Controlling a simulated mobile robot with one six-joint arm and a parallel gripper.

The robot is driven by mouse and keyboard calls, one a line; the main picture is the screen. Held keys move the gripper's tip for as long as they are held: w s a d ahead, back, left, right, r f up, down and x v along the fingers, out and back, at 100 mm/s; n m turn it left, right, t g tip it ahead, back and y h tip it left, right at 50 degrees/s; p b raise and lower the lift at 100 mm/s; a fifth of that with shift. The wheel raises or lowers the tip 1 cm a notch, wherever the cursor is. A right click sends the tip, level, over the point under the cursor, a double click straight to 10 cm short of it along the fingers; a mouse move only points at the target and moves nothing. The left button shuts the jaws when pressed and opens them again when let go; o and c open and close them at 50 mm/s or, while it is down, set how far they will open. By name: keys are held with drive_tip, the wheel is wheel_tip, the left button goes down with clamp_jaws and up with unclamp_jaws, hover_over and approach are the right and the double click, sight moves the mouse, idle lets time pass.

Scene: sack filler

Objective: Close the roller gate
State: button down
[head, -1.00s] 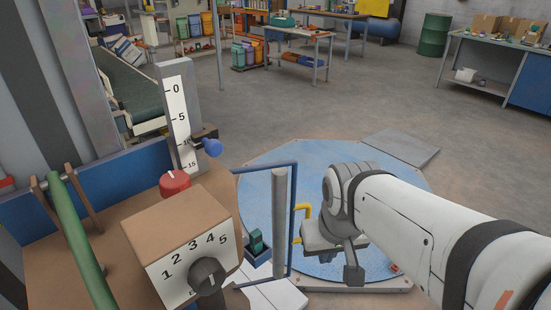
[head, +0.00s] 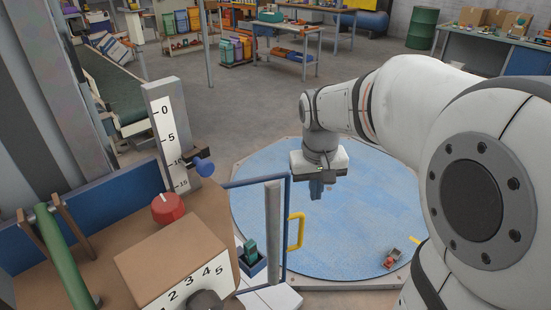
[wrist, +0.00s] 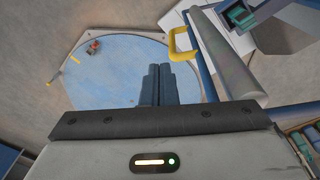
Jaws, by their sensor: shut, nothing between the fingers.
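The roller gate shows in the head view as a blue frame (head: 287,225) with an upright grey roller (head: 273,232) and a yellow handle (head: 296,232). It stands at the left edge of the round blue platform. My gripper (head: 316,192) is shut and empty above the platform, behind and right of the handle and apart from it. In the wrist view the shut fingers (wrist: 156,86) are left of the yellow handle (wrist: 181,43) and the grey roller (wrist: 226,55). The gate's lower end is partly hidden in the head view.
The round blue platform (head: 335,235) is mostly bare, with a small red and grey object (head: 392,259) near its front right edge. Left stand a numbered box (head: 170,265), a red knob (head: 168,208), a scale post (head: 170,135) and a green bar (head: 68,260).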

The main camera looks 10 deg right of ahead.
drive_tip(key=g+p, duration=0.1)
drive_tip(key=p, duration=0.1)
hover_over(300, 220)
drive_tip(key=w+d, duration=0.3)
drive_tip(key=w, duration=0.1)
drive_tip(key=w+a+f+g+p, duration=0.25)
drive_tip(key=w+f, duration=0.35)
drive_tip(key=f, duration=0.3)
drive_tip(key=s+f+p, duration=0.2)
drive_tip(key=s+f, duration=0.4)
drive_tip(key=f, duration=0.3)
drive_tip(key=shift+s+f+y, duration=0.2)
drive_tip(key=shift+f+y, duration=0.1)
drive_tip(key=shift+d, duration=0.1)
drive_tip(key=shift+d, duration=0.1)
